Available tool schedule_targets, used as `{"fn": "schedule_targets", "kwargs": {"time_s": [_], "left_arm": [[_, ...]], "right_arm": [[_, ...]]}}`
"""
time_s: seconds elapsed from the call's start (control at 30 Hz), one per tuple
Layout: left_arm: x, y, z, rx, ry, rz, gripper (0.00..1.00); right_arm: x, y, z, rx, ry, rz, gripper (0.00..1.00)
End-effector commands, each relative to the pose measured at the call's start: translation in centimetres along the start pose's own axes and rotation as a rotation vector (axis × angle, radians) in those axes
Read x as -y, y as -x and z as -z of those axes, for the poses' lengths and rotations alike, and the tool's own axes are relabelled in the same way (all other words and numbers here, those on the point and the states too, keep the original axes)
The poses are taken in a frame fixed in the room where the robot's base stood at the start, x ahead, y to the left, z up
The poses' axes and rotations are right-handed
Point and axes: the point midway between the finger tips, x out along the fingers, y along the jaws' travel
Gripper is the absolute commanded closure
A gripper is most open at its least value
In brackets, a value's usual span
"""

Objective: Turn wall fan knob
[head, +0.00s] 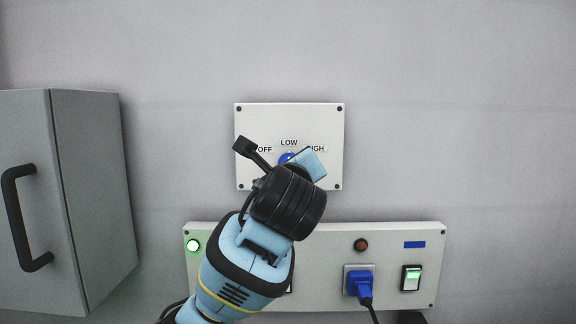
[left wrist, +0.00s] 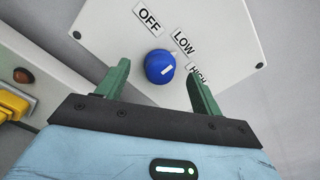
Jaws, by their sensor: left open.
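The fan control panel (head: 247,122) is a white plate on the wall marked OFF, LOW and HIGH. Its blue round knob (left wrist: 160,66) has a short white mark on its face, on the side away from OFF. In the head view the knob (head: 286,158) is partly hidden by my left arm. My left gripper (left wrist: 158,72) is open in front of the panel, with its green fingers on either side of the knob in the picture. I cannot tell whether the fingers touch it. My right gripper is not in view.
A lower white panel (head: 325,232) carries a green lit lamp (head: 193,245), a blue plug (head: 359,281) with a cable and a green-lit switch (head: 411,278). A yellow plug (left wrist: 14,103) shows in the left wrist view. A grey cabinet (head: 92,190) with a black handle stands left.

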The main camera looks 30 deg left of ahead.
Motion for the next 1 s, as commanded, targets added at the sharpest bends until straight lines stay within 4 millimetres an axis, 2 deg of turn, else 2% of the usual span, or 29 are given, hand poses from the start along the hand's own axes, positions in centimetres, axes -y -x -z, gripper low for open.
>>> {"fn": "schedule_targets", "kwargs": {"time_s": [0.6,1.0], "left_arm": [[0.1,4.3,0.0,0.001,0.001,0.002,0.33],[0.0,4.9,0.0,0.000,0.001,0.001,0.33]], "right_arm": [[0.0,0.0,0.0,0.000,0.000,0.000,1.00],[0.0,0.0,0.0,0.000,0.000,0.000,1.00]]}}
